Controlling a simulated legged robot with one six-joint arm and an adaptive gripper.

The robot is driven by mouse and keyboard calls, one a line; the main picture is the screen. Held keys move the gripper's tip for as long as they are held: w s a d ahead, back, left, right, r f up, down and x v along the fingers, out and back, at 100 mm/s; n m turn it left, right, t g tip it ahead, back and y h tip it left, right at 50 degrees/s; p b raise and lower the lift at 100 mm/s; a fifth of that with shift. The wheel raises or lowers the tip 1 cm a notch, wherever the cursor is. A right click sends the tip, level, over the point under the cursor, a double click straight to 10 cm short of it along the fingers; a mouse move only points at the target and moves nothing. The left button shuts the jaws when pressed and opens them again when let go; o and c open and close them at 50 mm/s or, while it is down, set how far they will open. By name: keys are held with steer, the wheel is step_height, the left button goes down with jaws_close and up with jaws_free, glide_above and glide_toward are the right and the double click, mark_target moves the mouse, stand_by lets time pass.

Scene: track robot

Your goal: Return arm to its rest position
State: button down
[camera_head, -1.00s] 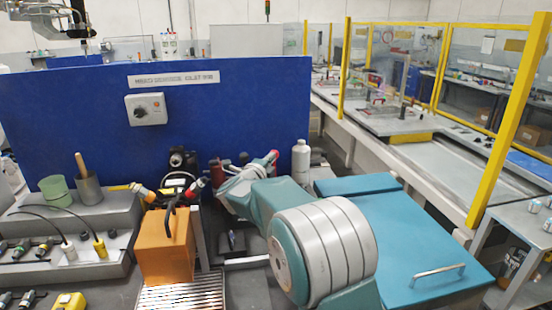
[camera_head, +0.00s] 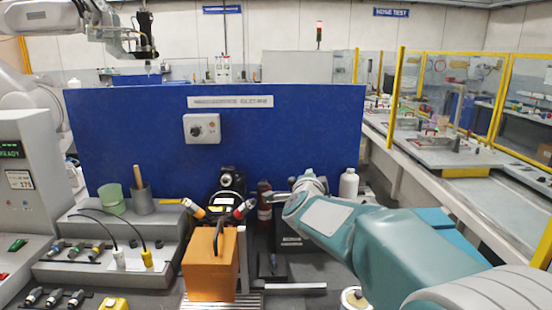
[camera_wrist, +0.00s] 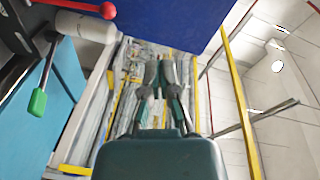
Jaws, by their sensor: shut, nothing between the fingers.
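My arm (camera_head: 395,245) reaches from the lower right of the head view toward the blue panel, its wrist (camera_head: 310,192) in front of the panel's right part. In the head view I cannot make out the fingers clearly. In the wrist view my gripper (camera_wrist: 161,72) is in the middle, its two dark fingers close together with nothing between them. It is apart from the white bottle (camera_wrist: 85,27) and the red-tipped lever (camera_wrist: 107,10) at upper left.
The blue panel (camera_head: 130,130) stands behind the bench. An orange block (camera_head: 208,270), a white bottle (camera_head: 348,184) and a grey stepped stand (camera_head: 75,225) are near my arm. A grey console (camera_head: 22,190) is at left. Yellow-posted fencing (camera_head: 395,95) runs along the right.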

steer(key=s+f+n+g+y, duration=0.2)
steer(key=s+n+g+y, duration=0.25)
steer(key=s+n, duration=0.85)
steer(key=s+d+f+n+g, duration=0.1)
steer(key=s+d+f+g, duration=0.1)
steer(key=s, duration=0.6)
steer(key=s+d+f+n+g+h, duration=0.1)
steer(key=s+d+f+g, duration=0.1)
steer(key=s+f, duration=0.3)
steer(key=s+d+f+n+g, duration=0.1)
steer(key=s+d+f+g, duration=0.1)
steer(key=s, duration=1.1)
step_height(320, 180, down, 2)
steer(key=shift+f+g, duration=0.1)
steer(key=shift+g, duration=0.35)
steer(key=shift+a+h, duration=0.1)
steer(key=shift+h, duration=0.15)
